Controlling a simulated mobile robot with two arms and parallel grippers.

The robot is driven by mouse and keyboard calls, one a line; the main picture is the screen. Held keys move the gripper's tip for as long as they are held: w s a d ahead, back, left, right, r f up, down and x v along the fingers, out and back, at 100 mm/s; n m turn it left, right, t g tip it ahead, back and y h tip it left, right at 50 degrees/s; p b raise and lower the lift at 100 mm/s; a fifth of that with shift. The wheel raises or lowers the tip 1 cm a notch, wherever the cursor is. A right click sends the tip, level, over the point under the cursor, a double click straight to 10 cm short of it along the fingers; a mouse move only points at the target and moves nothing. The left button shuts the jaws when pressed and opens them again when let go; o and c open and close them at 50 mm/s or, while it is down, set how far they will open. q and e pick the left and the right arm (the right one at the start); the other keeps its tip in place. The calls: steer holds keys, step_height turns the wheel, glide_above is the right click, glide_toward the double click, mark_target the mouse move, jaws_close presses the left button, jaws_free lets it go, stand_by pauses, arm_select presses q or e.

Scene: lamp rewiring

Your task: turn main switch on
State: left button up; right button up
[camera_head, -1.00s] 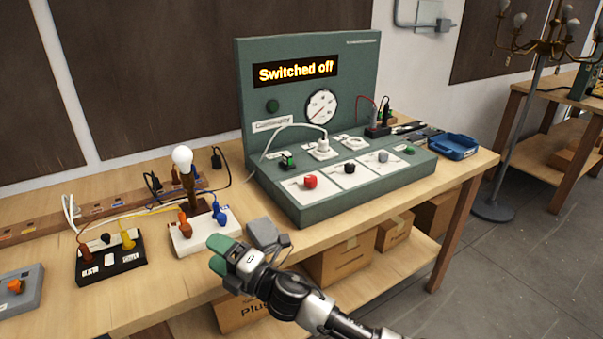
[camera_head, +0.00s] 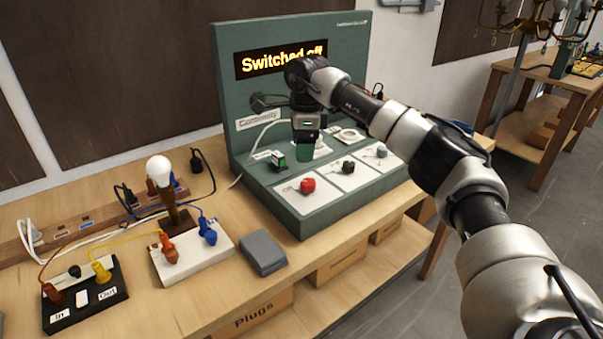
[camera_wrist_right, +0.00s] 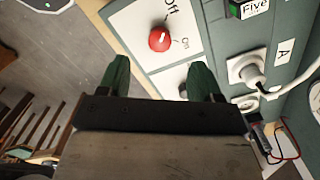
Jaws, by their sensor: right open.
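The green test console (camera_head: 236,95) stands on the bench, its display (camera_head: 262,62) reading "Switched off", partly covered by my arm. A red rotary knob (camera_head: 307,185) sits on a white plate at the front left of its sloped panel. In the right wrist view the red knob (camera_wrist_right: 160,39) shows beyond the fingertips, with "Off" and "on" printed beside it; its white mark points toward "Off". My right gripper (camera_head: 304,152) points down above the panel, behind the knob and apart from it. In the wrist view the gripper (camera_wrist_right: 159,75) is open and empty. My left gripper is out of view.
A black knob (camera_head: 348,167) and a grey knob (camera_head: 381,151) sit right of the red one. A grey box (camera_head: 263,252) and a lamp with a bulb (camera_head: 160,169) stand to the left.

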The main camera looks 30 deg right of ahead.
mark_target(308, 182)
steer(key=shift+h, duration=0.3)
steer(key=f, duration=0.3)
steer(key=d+f+p, duration=0.1)
steer(key=f, duration=0.5)
steer(key=shift+s+d+f, duration=0.15)
steer(key=shift+s+f, duration=0.1)
steer(key=shift+f, duration=0.15)
steer(key=shift+c, duration=0.2)
steer(key=c, duration=0.9)
